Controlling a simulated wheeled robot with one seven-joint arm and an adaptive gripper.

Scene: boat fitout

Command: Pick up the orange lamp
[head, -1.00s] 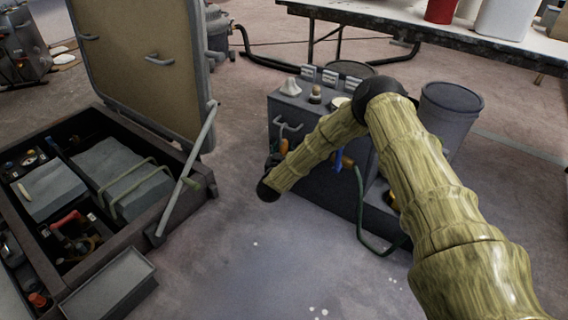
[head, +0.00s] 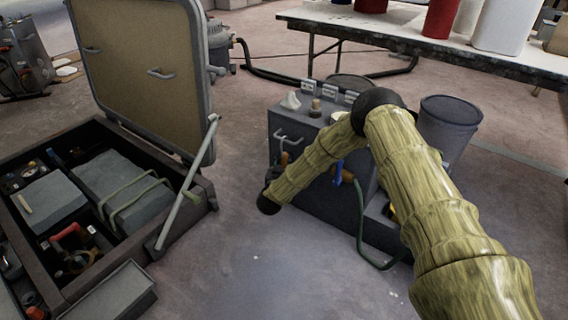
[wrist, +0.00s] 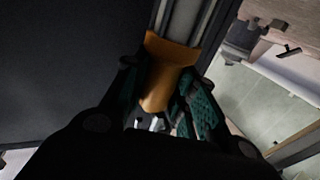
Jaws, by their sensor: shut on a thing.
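The orange lamp (wrist: 168,72) is between the two fingers of my gripper (wrist: 165,100) in the wrist view. The fingers, with green textured pads, are shut on its orange body. A grey bar-like part runs upward from the lamp's far end. In the head view a small orange piece (head: 285,158), apparently the lamp, shows beside the grey cabinet (head: 310,185), near its handle. My gripper is mostly hidden there behind my wrist. I cannot tell whether the lamp still touches the cabinet.
An open locker (head: 205,195) with a raised lid (head: 140,75) and tools inside stands at left. A green hose (head: 360,225) and another orange-handled item (head: 346,175) are at the cabinet's right. A blue-grey bucket (head: 450,125) and a table (head: 400,38) stand behind. Floor in front is open.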

